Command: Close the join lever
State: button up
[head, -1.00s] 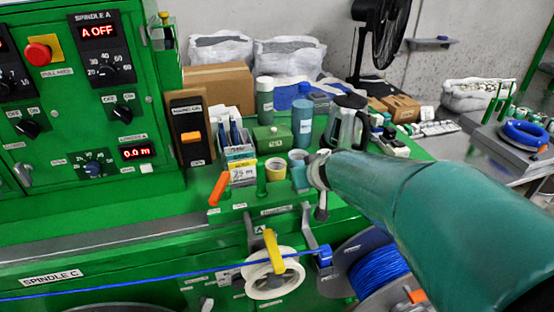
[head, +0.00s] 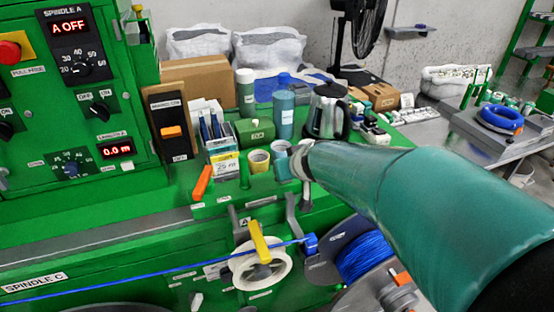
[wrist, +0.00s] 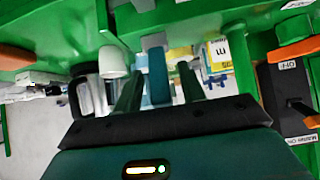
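My gripper (head: 300,160) is at the tip of my teal arm in the head view, close to the cups at the back of the green bench; the arm hides most of it. In the wrist view, my gripper's two fingers (wrist: 160,70) stand apart, with a teal block (wrist: 158,78) seen between them; contact cannot be told. An orange-handled lever (head: 201,183) stands tilted on the bench front, left of my gripper. A yellow lever (head: 260,242) sits over a white reel. I cannot read which lever is marked as the join lever.
A blue cable (head: 130,282) runs across the front to a blue guide (head: 310,243). A blue cable spool (head: 364,256) is at lower right. Tape rolls (head: 259,161), a teal bottle (head: 284,115) and a kettle (head: 327,112) crowd the bench. A switch box (head: 171,125) stands left.

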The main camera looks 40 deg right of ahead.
jog(key=v, duration=1.3)
jog(key=shift+s+r, duration=0.2)
jog(key=shift+s, duration=0.05)
jog(key=shift+a, duration=0.1)
jog(key=s+a+f+n+g+y, duration=0.1)
jog(key=a+f+g, duration=0.1)
jog(key=a, duration=0.7)
jog(key=s+a+f+n+g+y, duration=0.1)
jog(key=s+a+f+n, duration=0.1)
jog(key=a, duration=0.7)
jog(key=shift+f+g+y, duration=0.3)
jog(key=shift+f+g, duration=0.1)
jog(key=shift+f, duration=0.5)
jog(key=shift+s+a, duration=0.1)
